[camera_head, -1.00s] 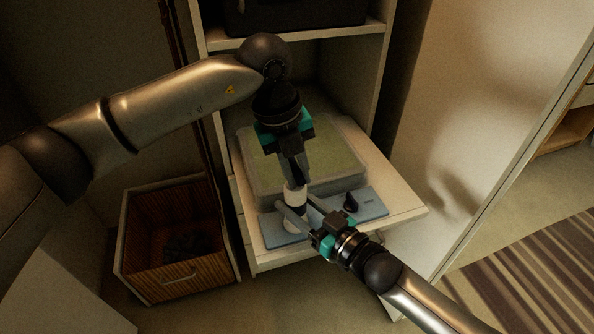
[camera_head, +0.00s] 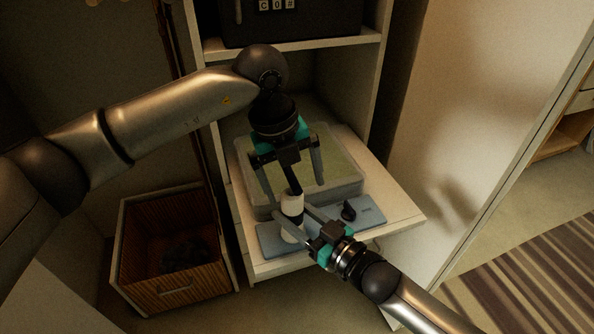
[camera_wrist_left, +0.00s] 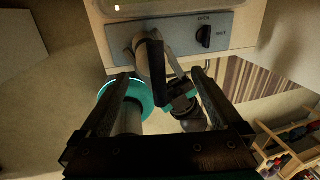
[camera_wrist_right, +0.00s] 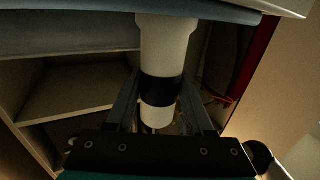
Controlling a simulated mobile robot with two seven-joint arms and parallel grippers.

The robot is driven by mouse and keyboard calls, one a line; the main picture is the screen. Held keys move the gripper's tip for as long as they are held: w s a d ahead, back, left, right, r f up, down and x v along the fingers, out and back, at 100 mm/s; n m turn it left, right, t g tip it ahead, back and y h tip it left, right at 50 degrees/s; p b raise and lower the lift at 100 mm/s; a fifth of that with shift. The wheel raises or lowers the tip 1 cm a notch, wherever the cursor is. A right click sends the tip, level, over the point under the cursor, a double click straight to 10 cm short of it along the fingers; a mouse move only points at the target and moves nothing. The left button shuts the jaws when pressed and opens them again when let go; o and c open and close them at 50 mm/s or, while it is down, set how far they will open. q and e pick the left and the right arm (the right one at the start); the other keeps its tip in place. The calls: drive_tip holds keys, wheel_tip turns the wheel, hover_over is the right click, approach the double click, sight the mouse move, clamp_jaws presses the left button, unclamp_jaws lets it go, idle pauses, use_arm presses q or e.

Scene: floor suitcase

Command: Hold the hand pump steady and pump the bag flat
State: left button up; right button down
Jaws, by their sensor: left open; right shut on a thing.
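The hand pump (camera_head: 291,206), a white cylinder with a black band and dark handle, stands at the blue panel (camera_head: 372,215) in front of the bag. The clear-sided bag (camera_head: 340,168), greenish on top, lies on the pull-out shelf. My left gripper (camera_head: 292,189) is open above the pump, fingers spread either side of the dark handle; the handle also shows between them in the left wrist view (camera_wrist_left: 155,62). My right gripper (camera_head: 296,222) is shut on the pump's body, partly hiding it. The right wrist view shows the pump (camera_wrist_right: 165,50) between its fingers.
A black knob (camera_head: 348,210) sits on the panel, right of the pump. A dark case (camera_head: 310,22) rests on the upper shelf. An open wooden drawer (camera_head: 172,290) with dark contents is at lower left. A pale cabinet side (camera_head: 450,110) stands right.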

use_arm(q)
drive_tip(key=s+d+r, duration=0.3)
drive_tip(key=s+r, duration=0.3)
drive_tip(key=s, duration=0.3)
drive_tip(key=shift+s, duration=0.3)
idle(0.8)
use_arm(e)
drive_tip(key=shift+c, duration=1)
unclamp_jaws()
drive_tip(key=v, duration=1.2)
